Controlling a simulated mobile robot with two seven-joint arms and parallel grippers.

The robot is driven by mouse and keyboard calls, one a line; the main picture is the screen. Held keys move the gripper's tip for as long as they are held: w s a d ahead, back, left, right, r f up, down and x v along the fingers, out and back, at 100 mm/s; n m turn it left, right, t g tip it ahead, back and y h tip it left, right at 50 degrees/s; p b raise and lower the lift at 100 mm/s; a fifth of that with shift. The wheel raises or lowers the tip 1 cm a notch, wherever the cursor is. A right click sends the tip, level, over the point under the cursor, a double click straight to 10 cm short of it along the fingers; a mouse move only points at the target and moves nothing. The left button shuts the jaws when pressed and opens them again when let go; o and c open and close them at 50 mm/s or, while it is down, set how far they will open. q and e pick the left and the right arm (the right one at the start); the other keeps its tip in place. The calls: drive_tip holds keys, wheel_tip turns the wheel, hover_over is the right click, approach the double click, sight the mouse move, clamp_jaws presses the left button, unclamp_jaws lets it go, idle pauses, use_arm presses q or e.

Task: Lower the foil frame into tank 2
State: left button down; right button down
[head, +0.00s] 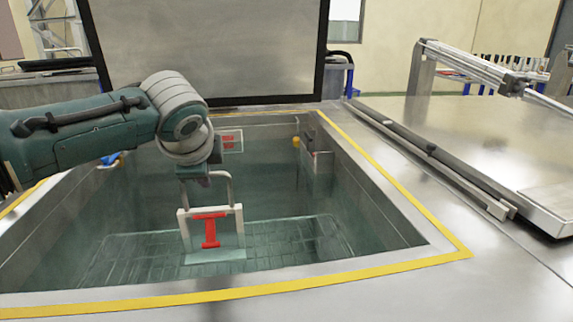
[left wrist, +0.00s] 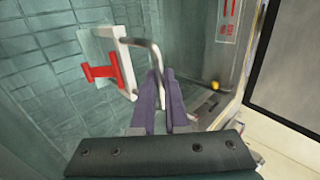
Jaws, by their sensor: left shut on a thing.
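The foil frame (head: 240,225) is a white frame with a red I-shaped piece and a grey bent-bar handle (head: 230,187). It hangs roughly upright inside the open tank (head: 375,215), and its lower edge looks green-tinted, as if in the liquid. My left gripper (head: 203,180) is above it, shut on the handle. In the left wrist view the purple fingers (left wrist: 164,78) close on the grey bar, with the frame (left wrist: 125,62) beyond at the left. The tank's number cannot be read. My right gripper is out of view.
A grey lid (head: 205,45) stands raised behind the tank. A yellow stripe (head: 370,264) borders the opening. A red-marked plate (head: 230,140) and a yellow knob (head: 296,141) are at the far wall. A flat metal lid (head: 490,145) with a rail lies at the right.

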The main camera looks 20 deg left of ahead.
sight(210, 210)
use_arm(q)
drive_tip(key=shift+f+b, duration=1.6)
drive_tip(key=shift+f, duration=0.85)
drive_tip(key=shift+f+b, duration=0.55)
drive_tip(key=shift+f, duration=0.25)
drive_tip(key=c, duration=0.8)
unclamp_jaws()
drive_tip(key=shift+c, duration=0.2)
drive_tip(key=shift+r, duration=0.15)
